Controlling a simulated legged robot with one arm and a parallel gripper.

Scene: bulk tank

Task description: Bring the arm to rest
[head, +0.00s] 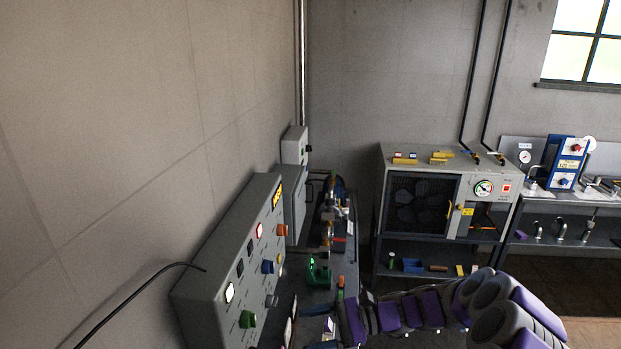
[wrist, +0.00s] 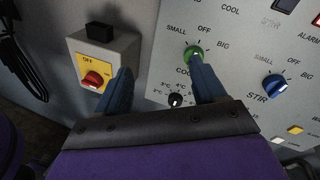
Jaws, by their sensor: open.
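My arm reaches from the lower right of the head view toward the panel on the left. My gripper (head: 312,328) is open there, with blue fingers. In the wrist view my gripper (wrist: 160,76) shows its two fingers spread apart with nothing held between them. The right fingertip overlaps the lower edge of a green knob (wrist: 193,54); I cannot tell whether they touch. A small black dial (wrist: 175,100) shows between the fingers. The grey control panel (head: 215,268) faces the gripper.
A blue STIR knob (wrist: 274,85) is at the right of the wrist view, and a red switch (wrist: 93,80) on a yellow plate is left. A bench (head: 315,272) carries a green item (head: 318,270). A grey cabinet (head: 400,167) stands behind; open floor lies lower right.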

